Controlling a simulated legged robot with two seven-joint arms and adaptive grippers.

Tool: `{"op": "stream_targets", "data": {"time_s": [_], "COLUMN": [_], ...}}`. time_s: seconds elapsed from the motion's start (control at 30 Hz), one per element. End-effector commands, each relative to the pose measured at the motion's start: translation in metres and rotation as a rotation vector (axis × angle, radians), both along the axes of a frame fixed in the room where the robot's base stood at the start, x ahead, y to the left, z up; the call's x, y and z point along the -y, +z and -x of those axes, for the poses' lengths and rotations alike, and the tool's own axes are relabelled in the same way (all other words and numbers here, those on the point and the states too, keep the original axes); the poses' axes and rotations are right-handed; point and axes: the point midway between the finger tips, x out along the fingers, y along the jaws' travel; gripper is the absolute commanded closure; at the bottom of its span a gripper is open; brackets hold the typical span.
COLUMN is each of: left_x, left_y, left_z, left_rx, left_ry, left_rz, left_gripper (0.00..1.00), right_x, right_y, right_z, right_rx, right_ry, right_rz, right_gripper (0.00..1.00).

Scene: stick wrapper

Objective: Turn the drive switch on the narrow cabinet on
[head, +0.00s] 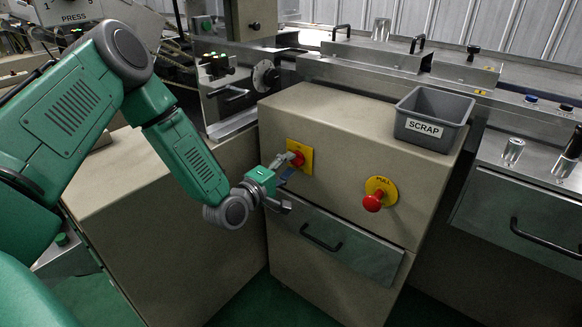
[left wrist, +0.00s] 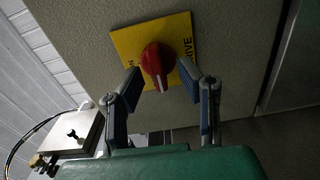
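The drive switch is a red rotary knob (left wrist: 157,62) with a white line on a yellow plate (left wrist: 125,45) lettered "DRIVE". In the head view its yellow plate (head: 306,150) is on the front of the narrow cabinet (head: 330,125), partly covered by my gripper. My left gripper (head: 290,163) is at the switch. In the left wrist view its two fingers (left wrist: 160,80) are apart, one on each side of the knob. Whether they touch it I cannot tell. The knob's white line points toward the gripper's palm. My right gripper is not in view.
A red pull button (head: 373,201) on a yellow disc sticks out of the cabinet front, right of the switch. A drawer (head: 345,250) with a black handle is below. A grey scrap bin (head: 433,118) stands on top. Another beige cabinet (head: 180,220) is close on the left.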

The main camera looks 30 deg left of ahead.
Motion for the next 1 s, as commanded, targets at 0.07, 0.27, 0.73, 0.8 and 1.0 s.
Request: {"op": "stream_targets", "data": {"time_s": [0.07,0.27,0.73,0.8,1.0], "left_x": [0.0002,0.0006,0.0005,0.0006,0.0006], "left_y": [-0.0005,0.0001,-0.0011,-0.0013,-0.002], "left_z": [-0.0069,-0.0121,-0.0114,-0.0113,-0.011], "left_rx": [0.0,0.0,-0.003,-0.004,-0.002], "left_ry": [0.001,0.001,0.0,0.0,-0.001], "left_rz": [-0.001,0.0,-0.001,-0.005,-0.055], "left_gripper": [0.68,0.68,1.0,1.0,1.0], "right_x": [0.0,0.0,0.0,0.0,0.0], "right_y": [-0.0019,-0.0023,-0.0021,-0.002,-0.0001], "right_z": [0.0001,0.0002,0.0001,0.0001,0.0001], "right_rx": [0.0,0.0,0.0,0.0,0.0], "right_ry": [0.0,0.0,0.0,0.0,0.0], "right_rz": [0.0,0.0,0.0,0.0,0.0], "right_gripper": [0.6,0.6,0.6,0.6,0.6]}}
